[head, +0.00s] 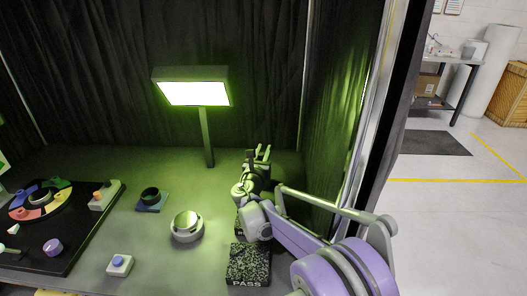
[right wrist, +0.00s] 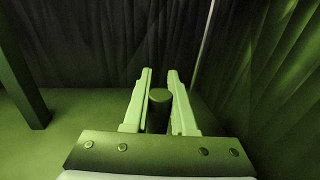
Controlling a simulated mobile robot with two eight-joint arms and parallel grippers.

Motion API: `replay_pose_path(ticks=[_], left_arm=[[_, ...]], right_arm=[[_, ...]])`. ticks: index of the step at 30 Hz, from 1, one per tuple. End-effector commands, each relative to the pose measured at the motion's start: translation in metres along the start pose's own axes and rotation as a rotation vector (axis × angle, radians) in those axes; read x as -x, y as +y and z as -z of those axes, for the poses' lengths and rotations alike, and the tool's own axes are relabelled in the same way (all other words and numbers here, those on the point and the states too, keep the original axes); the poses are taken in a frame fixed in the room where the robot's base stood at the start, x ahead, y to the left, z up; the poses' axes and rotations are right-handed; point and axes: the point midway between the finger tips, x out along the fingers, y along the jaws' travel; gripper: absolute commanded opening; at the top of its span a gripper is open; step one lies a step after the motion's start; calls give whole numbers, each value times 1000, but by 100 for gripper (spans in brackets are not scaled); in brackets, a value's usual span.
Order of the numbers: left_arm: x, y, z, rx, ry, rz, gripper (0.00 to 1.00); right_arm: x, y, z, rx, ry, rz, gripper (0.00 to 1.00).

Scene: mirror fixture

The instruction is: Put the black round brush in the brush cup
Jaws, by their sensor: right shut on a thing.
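My right gripper (head: 263,153) is at the back right of the table, in front of the black curtain. In the right wrist view my right gripper (right wrist: 160,80) is shut on a dark round-ended cylinder, which looks like the black round brush (right wrist: 159,97). In the head view the brush (head: 250,156) shows as a dark upright piece beside the fingers. A dark round cup on a blue square base, likely the brush cup (head: 151,195), stands at the middle left, well apart from the gripper. My left gripper is not in view.
A lit lamp (head: 206,135) stands on a post left of the gripper. A white round fixture with a mirror (head: 187,224), a blue-button box (head: 119,265) and a speckled PASS block (head: 247,264) are nearer. A black tray (head: 90,232) with coloured pieces is left. Curtains close the back and right.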

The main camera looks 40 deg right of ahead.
Motion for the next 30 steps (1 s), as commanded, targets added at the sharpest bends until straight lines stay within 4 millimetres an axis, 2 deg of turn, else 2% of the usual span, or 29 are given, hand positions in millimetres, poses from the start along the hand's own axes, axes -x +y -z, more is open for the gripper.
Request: replay_pose_path(ticks=[1,2,6,17,20,30], left_arm=[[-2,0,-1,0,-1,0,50],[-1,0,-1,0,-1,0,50],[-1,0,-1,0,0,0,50],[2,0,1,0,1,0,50],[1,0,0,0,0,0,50],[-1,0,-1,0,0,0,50]], right_arm=[[0,0,3,0,0,0,0],[0,0,2,0,0,0,30],[0,0,2,0,0,0,55],[0,0,-4,0,0,0,55],[13,1,-2,0,0,-2,55],[85,1,-2,-1,1,-3,55]])
